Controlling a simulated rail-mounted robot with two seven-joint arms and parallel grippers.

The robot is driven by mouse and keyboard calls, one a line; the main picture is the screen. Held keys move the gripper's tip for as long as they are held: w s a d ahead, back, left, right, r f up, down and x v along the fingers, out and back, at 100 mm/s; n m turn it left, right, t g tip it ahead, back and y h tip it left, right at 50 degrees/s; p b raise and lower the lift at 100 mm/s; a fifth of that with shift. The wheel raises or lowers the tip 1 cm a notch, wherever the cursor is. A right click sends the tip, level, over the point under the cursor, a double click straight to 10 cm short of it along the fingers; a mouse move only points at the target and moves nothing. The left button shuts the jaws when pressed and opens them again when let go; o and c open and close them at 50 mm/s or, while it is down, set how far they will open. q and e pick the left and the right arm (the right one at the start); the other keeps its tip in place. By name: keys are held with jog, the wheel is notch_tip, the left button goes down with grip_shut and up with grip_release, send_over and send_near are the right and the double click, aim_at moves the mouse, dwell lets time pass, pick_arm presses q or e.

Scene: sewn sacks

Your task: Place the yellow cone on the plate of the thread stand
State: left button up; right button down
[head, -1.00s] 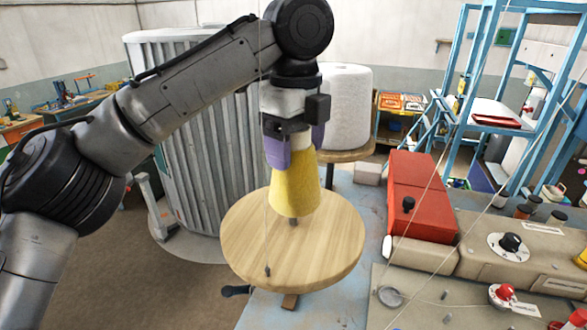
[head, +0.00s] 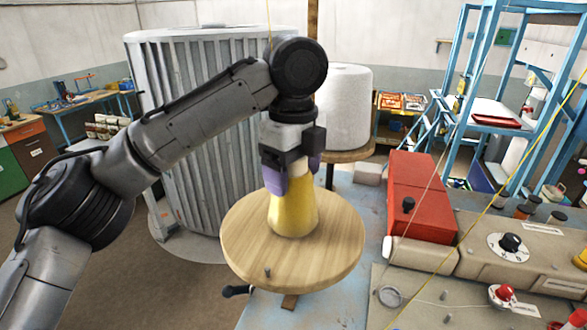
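The yellow cone (head: 294,212) stands upright on the round wooden plate (head: 245,245) of the thread stand, toward its back middle. Its base appears to touch the plate. My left gripper (head: 295,183) comes down from above with its purple fingers on either side of the cone's pale narrow top, shut on it. The near finger hides part of the top. The peg under the cone is hidden; another short peg (head: 267,271) stands bare near the plate's front. My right gripper is not in view.
A big white spool (head: 345,105) stands on a round wooden plate behind. A red and beige machine (head: 422,195) with knobs lies to the right, close to the plate. Thin threads cross the right side. A ribbed grey cabinet (head: 200,150) stands behind my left arm.

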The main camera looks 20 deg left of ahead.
pick_arm(q)
jog(key=o, duration=0.4)
jog(key=shift+r, duration=0.1)
notch_tip(320, 180, up, 12)
jog(key=shift+r, duration=0.1)
dwell(0.5)
